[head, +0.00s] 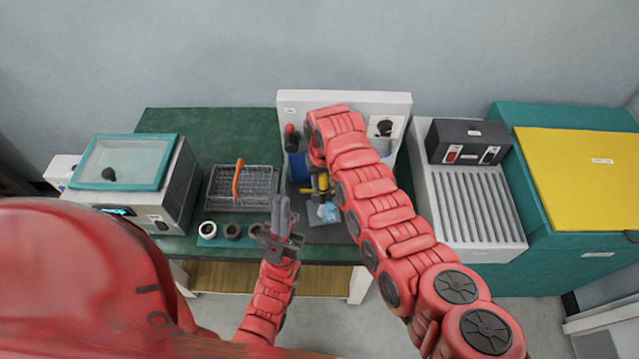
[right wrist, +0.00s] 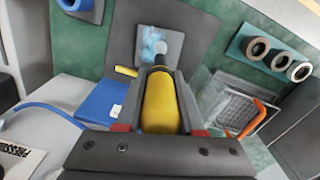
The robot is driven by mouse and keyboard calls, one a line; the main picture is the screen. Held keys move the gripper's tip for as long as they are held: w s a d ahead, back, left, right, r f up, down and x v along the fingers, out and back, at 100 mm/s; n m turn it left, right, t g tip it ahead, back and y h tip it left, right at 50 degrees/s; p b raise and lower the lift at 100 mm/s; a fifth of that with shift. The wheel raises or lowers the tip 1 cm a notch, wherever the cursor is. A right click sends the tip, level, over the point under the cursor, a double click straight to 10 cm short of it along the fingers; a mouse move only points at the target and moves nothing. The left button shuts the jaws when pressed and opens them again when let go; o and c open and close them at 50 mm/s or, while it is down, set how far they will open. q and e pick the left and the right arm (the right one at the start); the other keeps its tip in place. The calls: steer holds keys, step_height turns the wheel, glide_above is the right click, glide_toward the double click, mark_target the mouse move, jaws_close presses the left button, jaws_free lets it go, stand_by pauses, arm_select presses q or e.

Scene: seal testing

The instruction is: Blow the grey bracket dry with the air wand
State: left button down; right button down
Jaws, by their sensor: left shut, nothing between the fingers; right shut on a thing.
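My right gripper (right wrist: 160,108) is shut on the yellow air wand (right wrist: 161,100), with its dark tip pointing away from the wrist. In the head view the yellow air wand (head: 318,186) shows below the end of my right arm, whose fingers are largely hidden. Beyond the tip, a small pale grey piece (right wrist: 173,44) with light blue patches lies on a dark grey mat (right wrist: 195,22); it is probably the bracket, but its shape is unclear. Blue patches also show there in the head view. My left gripper (head: 281,213) is shut and empty, left of the mat.
A wire basket (head: 262,185) with an orange handle and several rings (head: 209,229) lie left of the mat. A lidded tank (head: 122,160) stands at far left. A white back panel (head: 345,98) rises behind. A ribbed tray unit (head: 468,205) stands right. A blue hose (right wrist: 45,106) runs beside the wand.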

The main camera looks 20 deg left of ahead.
steer(key=shift+w+d+r, duration=0.1)
steer(key=shift+w+d, duration=0.2)
steer(key=shift+d, duration=0.25)
steer(key=shift+w+d, duration=0.25)
steer(key=shift+d, duration=0.25)
stand_by(1.0)
step_height(320, 180, up, 5)
steer(key=shift+p, duration=0.85)
